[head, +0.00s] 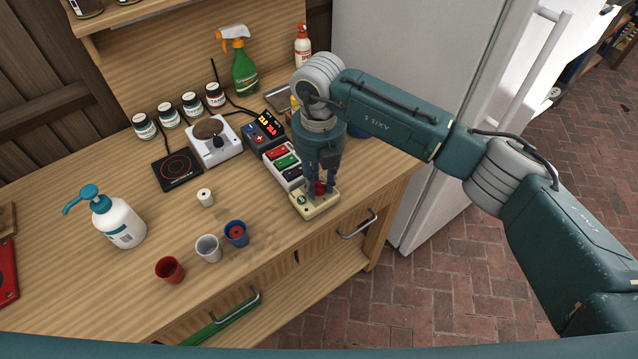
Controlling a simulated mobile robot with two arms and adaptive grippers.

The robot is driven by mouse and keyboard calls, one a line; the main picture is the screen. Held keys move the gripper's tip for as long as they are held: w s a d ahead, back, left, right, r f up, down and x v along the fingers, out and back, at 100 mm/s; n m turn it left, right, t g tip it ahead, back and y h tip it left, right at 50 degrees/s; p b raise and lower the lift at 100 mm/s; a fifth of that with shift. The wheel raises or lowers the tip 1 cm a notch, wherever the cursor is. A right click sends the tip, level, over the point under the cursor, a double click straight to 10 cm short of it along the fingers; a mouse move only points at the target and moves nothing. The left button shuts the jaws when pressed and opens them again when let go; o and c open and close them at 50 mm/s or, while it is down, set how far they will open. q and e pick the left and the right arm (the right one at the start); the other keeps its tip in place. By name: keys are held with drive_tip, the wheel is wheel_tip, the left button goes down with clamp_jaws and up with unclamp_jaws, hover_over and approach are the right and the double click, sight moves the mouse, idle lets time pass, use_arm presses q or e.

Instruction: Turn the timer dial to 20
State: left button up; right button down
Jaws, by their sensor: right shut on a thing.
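A cream box (318,208) with a round green part and a red dial (321,188) lies near the front right edge of the wooden bench. It looks like the timer. My right gripper (319,191) points straight down over the box and is shut on the red dial. The fingers partly cover the dial, and I cannot read any numbers or pointer on it. My left gripper is not in view.
Behind the box stand a case with red and green switches (283,160) and a dark unit with lit digits (265,131). Red (170,270), grey (208,248) and blue (236,233) cups stand to the left. A pump bottle (118,222) is farther left.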

sight(318, 182)
drive_tip(key=m+b, duration=0.2)
drive_tip(key=m, duration=0.3)
drive_tip(key=shift+m, duration=0.3)
drive_tip(key=m+b, duration=0.1)
drive_tip(key=m, duration=0.3)
drive_tip(key=shift+w+r+m, duration=0.1)
drive_tip(key=shift+m, duration=0.6)
drive_tip(key=c, duration=1.4)
unclamp_jaws()
wheel_tip(318, 182, up, 12)
